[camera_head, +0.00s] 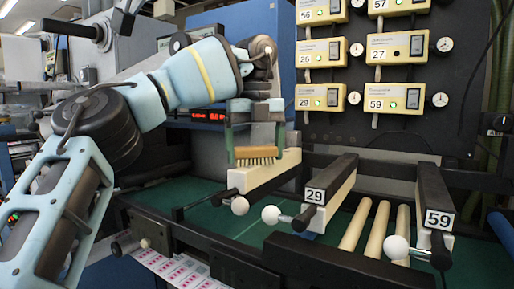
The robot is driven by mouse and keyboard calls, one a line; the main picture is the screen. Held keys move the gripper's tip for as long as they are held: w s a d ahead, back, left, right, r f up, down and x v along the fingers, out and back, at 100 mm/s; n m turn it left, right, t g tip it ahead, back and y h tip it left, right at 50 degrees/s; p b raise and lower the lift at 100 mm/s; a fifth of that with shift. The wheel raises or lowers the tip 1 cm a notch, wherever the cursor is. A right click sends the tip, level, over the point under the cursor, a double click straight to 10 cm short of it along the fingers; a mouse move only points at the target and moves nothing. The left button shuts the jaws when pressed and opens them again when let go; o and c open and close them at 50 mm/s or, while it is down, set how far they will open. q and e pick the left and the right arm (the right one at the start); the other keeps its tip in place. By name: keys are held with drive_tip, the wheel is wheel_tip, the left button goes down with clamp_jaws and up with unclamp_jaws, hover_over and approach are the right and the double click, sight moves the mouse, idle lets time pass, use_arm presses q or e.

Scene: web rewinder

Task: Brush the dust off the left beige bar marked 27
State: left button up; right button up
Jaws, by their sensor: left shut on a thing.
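My left gripper (255,137) comes in from the left and is shut on a brush (256,152) with a wooden back. The bristles point down at the top of the left beige bar (250,181); whether they touch it I cannot tell. This bar slopes away toward the back, with a white ball knob (240,205) at its near end. I can read no 27 on the bar itself, and no dust can be made out. A 27 shows on a beige box (397,57) on the dark panel. My right gripper is not in view.
To the right are a dark-topped bar marked 29 (327,190) and another marked 59 (434,205), both with white ball knobs. Several beige rollers (378,229) lie between them. A black rail (315,262) crosses the front. Beige boxes with dials line the panel behind.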

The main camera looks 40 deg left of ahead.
sight(247, 168)
use_arm(q)
drive_tip(key=shift+s+d, duration=0.15)
drive_tip(key=shift+s, duration=1.35)
drive_tip(key=shift+s, duration=0.1)
drive_tip(key=shift+s+d, duration=0.15)
drive_tip(key=shift+s, duration=1.35)
drive_tip(key=shift+r, duration=0.2)
drive_tip(key=shift+r, duration=2.9)
wheel_tip(247, 168, up, 3)
drive_tip(key=shift+w+f, duration=0.1)
drive_tip(key=shift+f, duration=0.05)
